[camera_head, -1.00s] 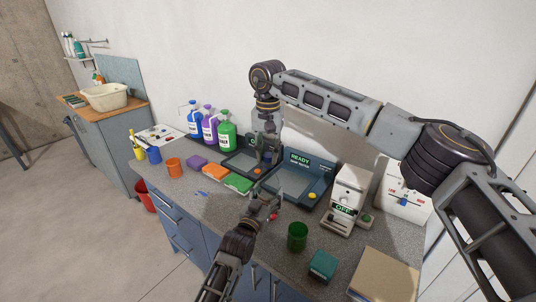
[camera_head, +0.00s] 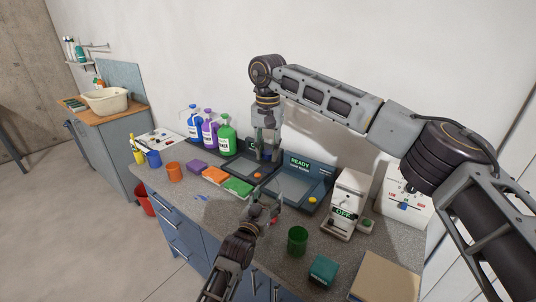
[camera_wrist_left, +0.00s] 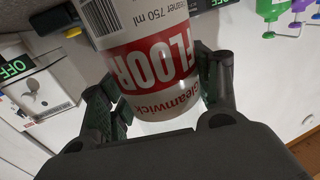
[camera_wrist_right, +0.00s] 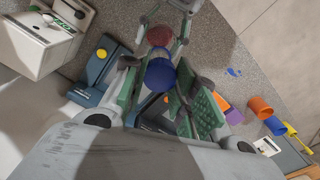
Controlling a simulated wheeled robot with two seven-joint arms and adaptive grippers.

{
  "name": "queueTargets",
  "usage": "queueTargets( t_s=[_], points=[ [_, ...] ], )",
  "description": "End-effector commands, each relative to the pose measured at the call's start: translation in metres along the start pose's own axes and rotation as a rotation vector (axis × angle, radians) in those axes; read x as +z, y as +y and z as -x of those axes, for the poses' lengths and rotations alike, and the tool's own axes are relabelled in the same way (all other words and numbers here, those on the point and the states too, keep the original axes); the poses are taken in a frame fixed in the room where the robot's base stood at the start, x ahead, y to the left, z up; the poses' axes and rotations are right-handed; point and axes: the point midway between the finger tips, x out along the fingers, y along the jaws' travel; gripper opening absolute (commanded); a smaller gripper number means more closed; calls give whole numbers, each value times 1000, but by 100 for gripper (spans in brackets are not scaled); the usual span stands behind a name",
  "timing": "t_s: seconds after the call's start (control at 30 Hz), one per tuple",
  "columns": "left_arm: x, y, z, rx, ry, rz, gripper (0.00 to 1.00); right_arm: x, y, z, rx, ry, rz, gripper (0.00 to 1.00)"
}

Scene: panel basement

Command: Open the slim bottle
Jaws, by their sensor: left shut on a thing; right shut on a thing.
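The slim bottle (camera_wrist_left: 150,62) is white with a red label reading FLOOR. It fills the upper middle of the left wrist view, between the fingers of my left gripper (camera_wrist_left: 160,95), which is shut on it. In the head view my left gripper (camera_head: 264,203) is low over the counter's front, with a small red patch at its fingertips. My right gripper (camera_head: 268,148) is farther back, above the trays. In the right wrist view a round blue cap (camera_wrist_right: 160,75) sits between its fingers. A dark red round thing (camera_wrist_right: 160,36) shows beyond, at the left gripper, apart from the cap.
The READY tray (camera_head: 322,196) and a grey tray (camera_head: 236,168) lie behind. Large pump bottles (camera_head: 227,138) stand at the back left. A green cup (camera_head: 297,240), a teal box (camera_head: 323,269) and an OFF machine (camera_head: 346,205) are at the right.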

Motion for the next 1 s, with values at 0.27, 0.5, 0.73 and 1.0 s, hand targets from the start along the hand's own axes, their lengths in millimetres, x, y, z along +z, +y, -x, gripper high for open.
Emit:
queueTargets(
  t_s=[0.27, 0.5, 0.73, 1.0],
  points=[
    [0, 0, 0, 0, 0, 0, 0, 0, 0, 20, 1, 1, 0, 0],
    [0, 0, 0, 0, 0, 0, 0, 0, 0, 21, 1, 0, 0, 0],
    [0, 0, 0, 0, 0, 0, 88, 0, 0, 21, 1, 0, 0, 0],
    [0, 0, 0, 0, 0, 0, 88, 0, 0, 21, 1, 0, 0, 0]
  ],
)
